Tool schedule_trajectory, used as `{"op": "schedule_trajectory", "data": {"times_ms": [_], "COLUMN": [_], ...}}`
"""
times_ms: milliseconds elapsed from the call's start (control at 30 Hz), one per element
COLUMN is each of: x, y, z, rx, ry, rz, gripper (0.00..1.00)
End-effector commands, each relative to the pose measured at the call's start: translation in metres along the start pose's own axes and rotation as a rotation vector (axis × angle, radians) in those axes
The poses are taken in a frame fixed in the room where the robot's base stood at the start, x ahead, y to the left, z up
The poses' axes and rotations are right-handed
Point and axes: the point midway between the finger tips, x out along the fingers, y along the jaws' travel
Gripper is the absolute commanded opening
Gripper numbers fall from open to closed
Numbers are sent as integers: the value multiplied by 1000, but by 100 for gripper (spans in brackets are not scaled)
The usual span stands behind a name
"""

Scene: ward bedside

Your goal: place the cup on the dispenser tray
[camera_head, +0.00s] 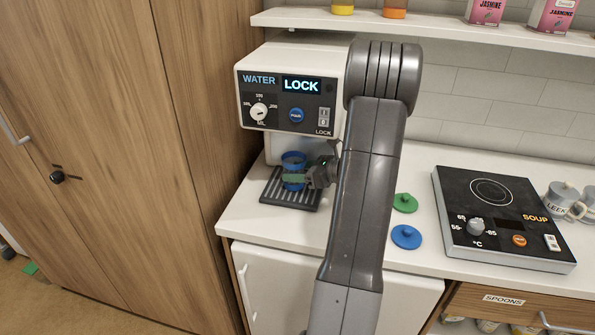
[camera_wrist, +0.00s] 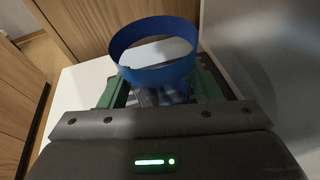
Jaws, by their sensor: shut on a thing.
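The blue cup (camera_head: 293,162) is upright at the water dispenser, over the dark slatted dispenser tray (camera_head: 272,193). My gripper (camera_head: 294,178) reaches in from the right and is shut on the cup, with green finger pads at its sides. In the wrist view the cup's blue rim (camera_wrist: 153,76) stands between the green fingers (camera_wrist: 160,92). The cup looks empty from above. Whether its base touches the tray cannot be told, as my gripper hides part of it.
The white dispenser (camera_head: 250,85) shows "WATER" and "LOCK". Green (camera_head: 405,202) and blue (camera_head: 406,236) lids lie on the counter. A black hot plate (camera_head: 500,217) and grey mugs (camera_head: 563,201) are at right. A wooden cabinet (camera_head: 130,130) stands close at left. A shelf (camera_head: 440,27) runs above.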

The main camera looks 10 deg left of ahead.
Motion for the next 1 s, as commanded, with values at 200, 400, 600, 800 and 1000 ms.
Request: {"op": "schedule_trajectory", "data": {"times_ms": [200, 400, 600, 800, 1000], "x": [0, 0, -21, -64, -101], "y": [0, 0, -1, -1, -1], "z": [-1, 0, 0, 0, 0], "rx": [1, 0, -1, 0, 0], "ry": [0, 0, 0, 0, 0], "rz": [0, 0, -3, -5, -3], "gripper": [80, 80, 80, 80, 80]}}
